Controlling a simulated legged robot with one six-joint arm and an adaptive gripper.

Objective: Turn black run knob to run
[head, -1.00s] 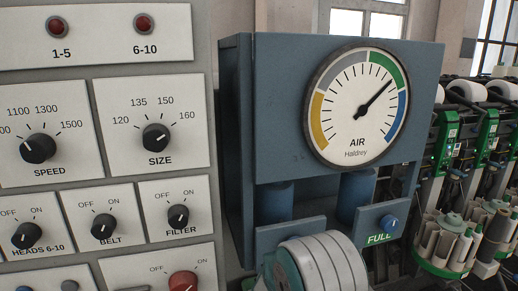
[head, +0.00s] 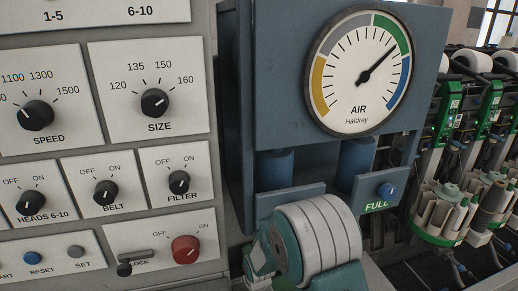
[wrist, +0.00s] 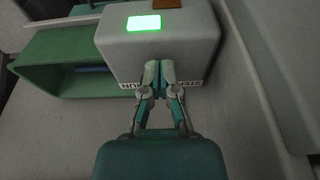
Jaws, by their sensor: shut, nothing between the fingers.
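In the wrist view my gripper (wrist: 160,68) is shut and empty, its fingertips together in front of a light grey box (wrist: 205,45). A label that reads RUN upside down (wrist: 131,85) shows left of the fingers. A second, partly covered label (wrist: 188,83) shows on the right. No black knob shows between these labels; the fingers cover that spot. I cannot tell whether the fingertips touch the box. The gripper's fingers are not seen in the head view.
A lit green lamp (wrist: 144,23) is on the box. A green open tray (wrist: 60,65) lies left of it. The head view shows a panel with several black knobs, such as FILTER (head: 179,182), a red knob (head: 186,249) and an AIR gauge (head: 362,75).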

